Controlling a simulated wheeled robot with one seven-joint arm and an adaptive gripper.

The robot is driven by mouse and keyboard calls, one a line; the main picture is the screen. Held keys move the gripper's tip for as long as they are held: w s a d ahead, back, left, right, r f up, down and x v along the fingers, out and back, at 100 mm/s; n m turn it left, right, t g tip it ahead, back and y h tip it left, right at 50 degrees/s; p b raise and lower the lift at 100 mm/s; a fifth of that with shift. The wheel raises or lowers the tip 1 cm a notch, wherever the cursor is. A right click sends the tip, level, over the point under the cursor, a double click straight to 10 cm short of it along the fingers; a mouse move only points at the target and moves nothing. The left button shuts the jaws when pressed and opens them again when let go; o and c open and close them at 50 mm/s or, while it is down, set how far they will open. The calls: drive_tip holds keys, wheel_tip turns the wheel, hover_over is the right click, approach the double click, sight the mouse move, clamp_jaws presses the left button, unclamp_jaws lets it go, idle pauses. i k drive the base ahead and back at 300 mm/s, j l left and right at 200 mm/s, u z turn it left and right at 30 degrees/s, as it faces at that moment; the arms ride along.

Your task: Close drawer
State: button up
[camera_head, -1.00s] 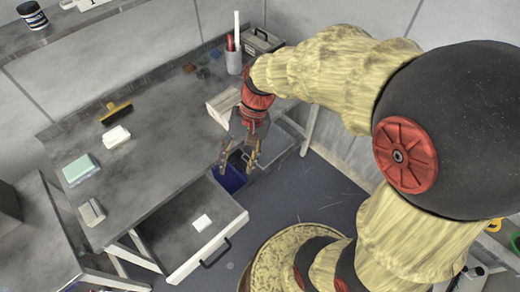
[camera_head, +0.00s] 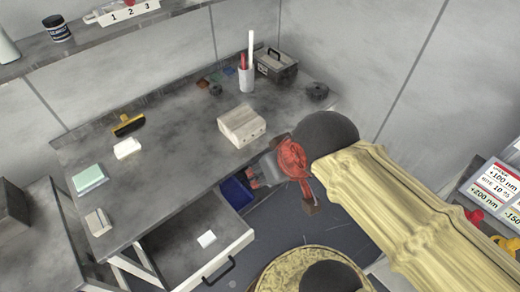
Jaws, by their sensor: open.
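The drawer (camera_head: 240,243) under the grey workbench (camera_head: 170,155) is pulled open toward the lower right. A small white block (camera_head: 207,239) lies inside it. Its dark bar handle (camera_head: 219,271) is on the front panel. My gripper (camera_head: 280,194) is open and empty, above and to the upper right of the drawer front, apart from the handle. My red wrist and arm partly hide the gripper, so its fingers show only in part.
A blue bin (camera_head: 236,192) stands under the bench beside the drawer. A wooden box (camera_head: 241,125), a pen cup (camera_head: 246,78) and a grey toolbox (camera_head: 276,65) stand on the bench. Labelled coloured bins (camera_head: 492,200) are at the right. The floor around the drawer front looks open.

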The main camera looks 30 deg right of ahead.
sight(173, 250)
drive_tip(key=k+j+u, duration=0.1)
drive_tip(key=u, duration=0.35)
drive_tip(key=k+j+u, duration=0.15)
drive_tip(key=u, duration=0.35)
